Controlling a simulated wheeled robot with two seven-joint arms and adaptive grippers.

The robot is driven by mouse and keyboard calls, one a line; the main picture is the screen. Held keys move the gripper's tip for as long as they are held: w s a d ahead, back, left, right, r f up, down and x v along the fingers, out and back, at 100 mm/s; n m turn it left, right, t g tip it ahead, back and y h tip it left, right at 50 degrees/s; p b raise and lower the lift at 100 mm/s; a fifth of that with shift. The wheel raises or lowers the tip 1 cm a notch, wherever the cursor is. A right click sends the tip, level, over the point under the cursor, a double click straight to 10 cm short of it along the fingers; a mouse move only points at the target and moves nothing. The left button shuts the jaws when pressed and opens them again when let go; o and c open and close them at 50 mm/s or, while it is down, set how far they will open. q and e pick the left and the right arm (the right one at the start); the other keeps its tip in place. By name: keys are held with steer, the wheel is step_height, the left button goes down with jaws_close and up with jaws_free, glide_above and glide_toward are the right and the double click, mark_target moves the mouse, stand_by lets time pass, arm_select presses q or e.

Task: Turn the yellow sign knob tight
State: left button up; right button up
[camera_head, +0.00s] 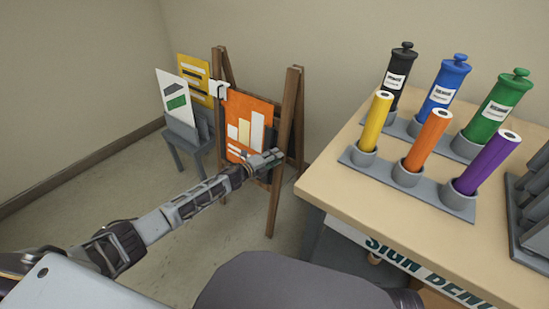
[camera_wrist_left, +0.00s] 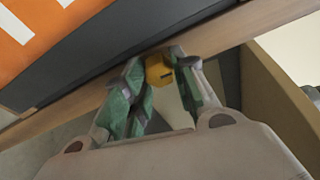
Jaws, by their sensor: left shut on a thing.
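The yellow knob (camera_wrist_left: 157,72) shows in the left wrist view, between the green-padded fingers of my left gripper (camera_wrist_left: 160,85). The gripper is shut on it, and the fingers hide its sides. The knob sits at the wooden easel rail (camera_wrist_left: 225,32), beside the dark edge of the orange sign board. In the head view my left gripper (camera_head: 268,158) reaches the right side of the orange sign (camera_head: 243,118) on the easel (camera_head: 287,125). The knob is hidden there. My right gripper is not in view.
A bench (camera_head: 350,200) with a wooden top stands to the right, close to the easel. It carries yellow, orange and purple rolls in a grey holder (camera_head: 430,187) and several capped cylinders. A grey stand (camera_head: 190,145) with signs is at the back left. Bare floor lies at left.

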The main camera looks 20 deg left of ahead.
arm_select(q)
steer(key=o, duration=0.7)
steer(key=shift+s+a, duration=0.1)
steer(key=shift+s, duration=0.05)
steer(key=shift+v, duration=5.85)
steer(key=shift+f, duration=0.1)
